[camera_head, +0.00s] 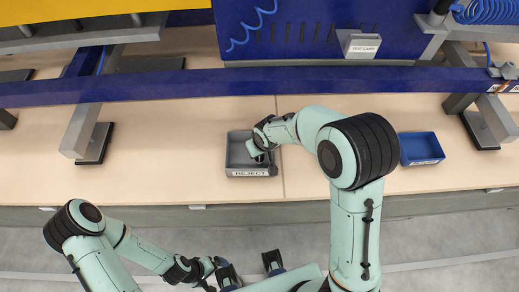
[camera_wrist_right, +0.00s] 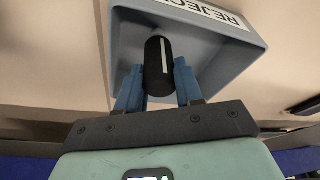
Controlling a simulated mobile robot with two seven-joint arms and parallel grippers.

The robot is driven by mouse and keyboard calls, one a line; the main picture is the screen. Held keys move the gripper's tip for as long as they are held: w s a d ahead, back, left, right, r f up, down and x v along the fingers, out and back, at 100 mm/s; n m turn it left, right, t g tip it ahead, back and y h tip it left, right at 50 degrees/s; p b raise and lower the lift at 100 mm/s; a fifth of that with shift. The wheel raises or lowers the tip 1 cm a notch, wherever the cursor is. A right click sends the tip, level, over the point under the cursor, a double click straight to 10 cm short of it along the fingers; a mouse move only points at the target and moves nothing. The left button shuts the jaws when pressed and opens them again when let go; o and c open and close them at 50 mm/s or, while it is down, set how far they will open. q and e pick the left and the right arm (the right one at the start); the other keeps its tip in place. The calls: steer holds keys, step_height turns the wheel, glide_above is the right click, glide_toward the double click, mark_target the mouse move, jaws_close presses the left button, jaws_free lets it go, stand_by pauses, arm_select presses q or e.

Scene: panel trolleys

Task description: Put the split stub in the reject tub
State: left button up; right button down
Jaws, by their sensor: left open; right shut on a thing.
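The grey reject tub (camera_head: 236,150) stands on the bench at the middle, its label facing the front. In the right wrist view the tub (camera_wrist_right: 222,48) fills the area beyond my fingers. My right gripper (camera_wrist_right: 158,85) is shut on a black cylindrical stub (camera_wrist_right: 157,60) with a pale stripe along it. The stub is over or inside the tub; its exact height above the floor is unclear. In the head view my right gripper (camera_head: 257,154) is at the tub, and the stub is hidden there. My left gripper (camera_head: 250,268) is open and empty, low in front of the bench.
A blue tray (camera_head: 421,148) stands on the bench to the right. A blue rail (camera_head: 200,85) crosses above the bench. A pale holder marked test card (camera_head: 361,46) hangs on the blue panel.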

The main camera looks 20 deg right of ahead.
steer(key=shift+f, duration=0.1)
steer(key=c, duration=1.1)
jaws_free()
steer(key=shift+f, duration=0.15)
steer(key=shift+c, duration=0.2)
steer(key=o, duration=0.4)
steer(key=shift+r, duration=0.65)
steer(key=p+v, duration=0.1)
steer(key=v, duration=1)
steer(key=shift+s, duration=0.15)
